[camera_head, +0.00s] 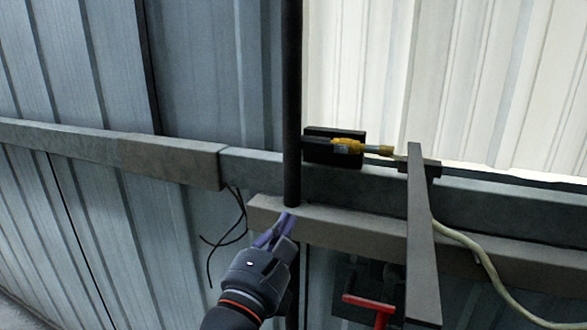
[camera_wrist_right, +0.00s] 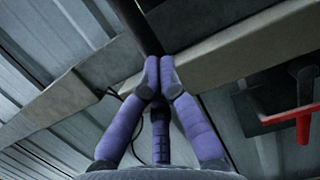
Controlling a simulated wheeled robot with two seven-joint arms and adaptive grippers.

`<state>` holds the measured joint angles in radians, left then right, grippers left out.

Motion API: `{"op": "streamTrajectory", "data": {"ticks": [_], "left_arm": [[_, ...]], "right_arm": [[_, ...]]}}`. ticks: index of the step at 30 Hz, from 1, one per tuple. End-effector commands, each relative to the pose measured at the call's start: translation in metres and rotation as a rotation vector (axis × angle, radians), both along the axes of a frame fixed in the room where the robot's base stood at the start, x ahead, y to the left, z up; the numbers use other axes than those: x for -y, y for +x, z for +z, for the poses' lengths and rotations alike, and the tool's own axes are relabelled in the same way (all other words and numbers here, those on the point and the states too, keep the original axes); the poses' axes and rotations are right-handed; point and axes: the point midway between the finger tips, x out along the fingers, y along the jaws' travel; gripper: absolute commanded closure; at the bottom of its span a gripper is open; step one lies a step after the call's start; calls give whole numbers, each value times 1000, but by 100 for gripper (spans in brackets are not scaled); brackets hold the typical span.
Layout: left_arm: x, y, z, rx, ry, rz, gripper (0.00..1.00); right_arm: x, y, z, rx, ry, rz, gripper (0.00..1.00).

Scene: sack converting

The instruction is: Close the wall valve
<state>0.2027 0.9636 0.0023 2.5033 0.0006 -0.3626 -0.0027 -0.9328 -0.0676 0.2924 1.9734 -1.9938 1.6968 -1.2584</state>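A red handle (camera_head: 368,303), which looks like the wall valve's, is low on the wall at the bottom right of the head view. Its lower part is cut off by the frame edge. It also shows at the right of the right wrist view (camera_wrist_right: 303,112), in front of a dark plate. My right gripper (camera_head: 288,222) is left of and above the red handle in the picture, apart from it, by the dark vertical pipe (camera_head: 291,100). Its purple fingertips (camera_wrist_right: 160,68) come together with nothing visible between them. My left gripper is not in view.
A grey horizontal beam (camera_head: 340,228) crosses the wall behind my right gripper. A dark upright bar (camera_head: 422,240) stands right of the red handle. A yellow fitting (camera_head: 360,147) is above, and a pale cable (camera_head: 483,258) hangs at the right. Loose black wires (camera_head: 226,240) hang at the left.

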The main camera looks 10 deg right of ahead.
Motion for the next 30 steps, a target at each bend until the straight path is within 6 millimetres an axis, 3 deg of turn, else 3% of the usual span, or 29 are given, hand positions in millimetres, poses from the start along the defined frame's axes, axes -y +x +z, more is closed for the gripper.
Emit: {"op": "streamTrajectory", "data": {"ticks": [5,20,24,30], "left_arm": [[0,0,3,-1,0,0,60],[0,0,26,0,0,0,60],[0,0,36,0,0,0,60],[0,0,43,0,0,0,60]], "right_arm": [[7,6,9,13,-5,-7,100],[56,77,30,11,-4,-8,100],[55,78,52,14,-3,-4,100],[54,78,67,11,-3,-3,100]]}}
